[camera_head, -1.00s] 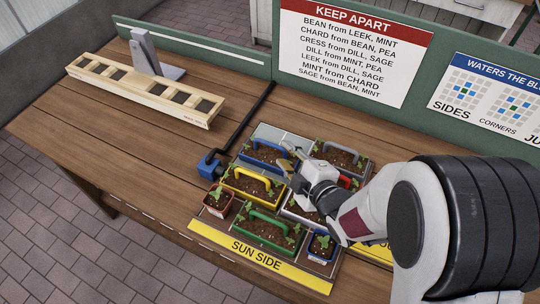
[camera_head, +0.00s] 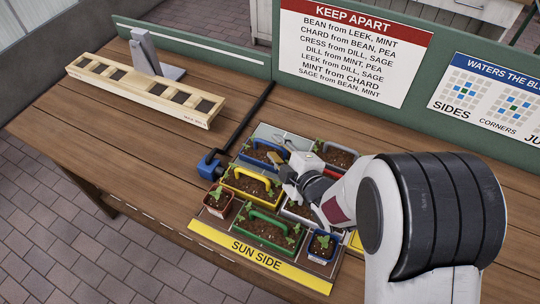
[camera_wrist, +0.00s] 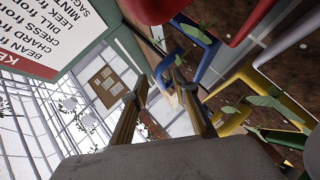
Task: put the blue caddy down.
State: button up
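The blue caddy (camera_head: 259,152), a soil-filled box with an arched handle, sits level in the back-left place of the tray (camera_head: 212,228). Its blue handle shows in the wrist view (camera_wrist: 163,68). My gripper (camera_head: 279,162) is at the right end of this caddy in the head view, partly covering it. In the wrist view the two fingers (camera_wrist: 158,72) stand apart with a gap between them. The handle is just beyond the fingertips, closer to the right finger. I see no grip on it.
The yellow caddy (camera_head: 243,183), green caddy (camera_head: 262,232) and grey-handled caddy (camera_head: 341,157) crowd around. A red caddy is mostly hidden by my arm.

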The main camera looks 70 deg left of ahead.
jog(key=shift+x, duration=1.15)
grip_shut()
